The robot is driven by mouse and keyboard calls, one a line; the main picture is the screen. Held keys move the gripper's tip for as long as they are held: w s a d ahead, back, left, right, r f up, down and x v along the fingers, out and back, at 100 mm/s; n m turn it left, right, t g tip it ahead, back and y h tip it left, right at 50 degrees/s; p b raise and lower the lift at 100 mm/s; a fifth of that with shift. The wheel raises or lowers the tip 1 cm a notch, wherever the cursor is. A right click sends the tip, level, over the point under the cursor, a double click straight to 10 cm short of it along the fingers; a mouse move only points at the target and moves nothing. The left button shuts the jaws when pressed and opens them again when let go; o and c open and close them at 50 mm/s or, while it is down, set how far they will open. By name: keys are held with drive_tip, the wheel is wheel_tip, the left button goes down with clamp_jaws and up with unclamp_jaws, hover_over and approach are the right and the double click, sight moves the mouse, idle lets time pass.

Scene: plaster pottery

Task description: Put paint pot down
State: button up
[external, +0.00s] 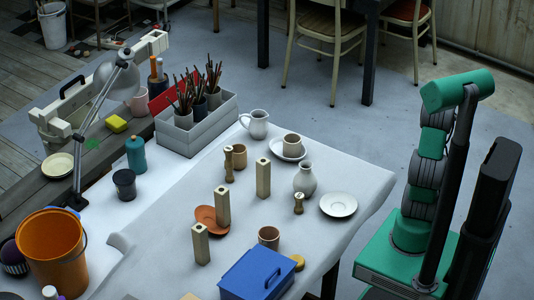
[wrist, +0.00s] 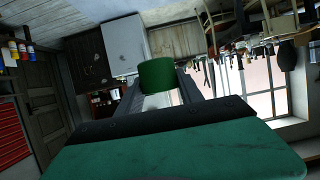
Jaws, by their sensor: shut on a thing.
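My gripper (wrist: 160,88) is shut on a dark green cylinder, which looks like the paint pot (wrist: 160,72), in the wrist view. The pot sits between the fingertips, held in the air with no surface seen under it. I cannot make out the gripper or this pot in the external view, where my arm stands folded at the right, off the table's edge. The white-covered table (external: 352,171) is to the left of my arm.
The table carries a white jug (external: 258,124), a grey vase (external: 305,179), a white saucer (external: 338,204), several wooden posts, a blue box (external: 258,275) and an orange bucket (external: 53,252). Bare cloth shows at the right edge. Chairs stand behind.

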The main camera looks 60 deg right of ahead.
drive_tip(key=s+a+f, duration=0.4)
drive_tip(key=f, duration=0.1)
drive_tip(key=w+a+f+n+t+y, duration=0.1)
drive_tip(key=w+a+f+n+t, duration=0.25)
drive_tip(key=a, duration=0.35)
drive_tip(key=w+a+f+n+t, duration=0.2)
drive_tip(key=w+a+f, duration=0.15)
drive_tip(key=a, duration=0.35)
drive_tip(key=w+a+f+n+t+y, duration=0.1)
drive_tip(key=w+a+n+t+y, duration=0.2)
drive_tip(key=w+a, duration=0.35)
drive_tip(key=w+a+n+t+y, duration=0.3)
drive_tip(key=w+a+n, duration=0.1)
drive_tip(key=a, duration=0.5)
drive_tip(key=w+a+r+n+y, duration=0.2)
drive_tip(key=a+r+n+y, duration=0.1)
drive_tip(key=a+n+y, duration=0.4)
drive_tip(key=w+a+r+n+y, duration=0.2)
drive_tip(key=a+r+y, duration=0.15)
drive_tip(key=a, duration=0.55)
drive_tip(key=y+b, duration=0.1)
drive_tip(key=b, duration=0.7)
hover_over(329, 179)
drive_tip(key=shift+n+t, duration=0.25)
drive_tip(key=shift+t, duration=0.1)
wheel_tip(329, 179, down, 11)
drive_tip(key=shift+r, duration=0.1)
drive_tip(key=shift+d+f+b, duration=0.1)
drive_tip(key=shift+f+b, duration=0.3)
drive_tip(key=shift+f, duration=1.1)
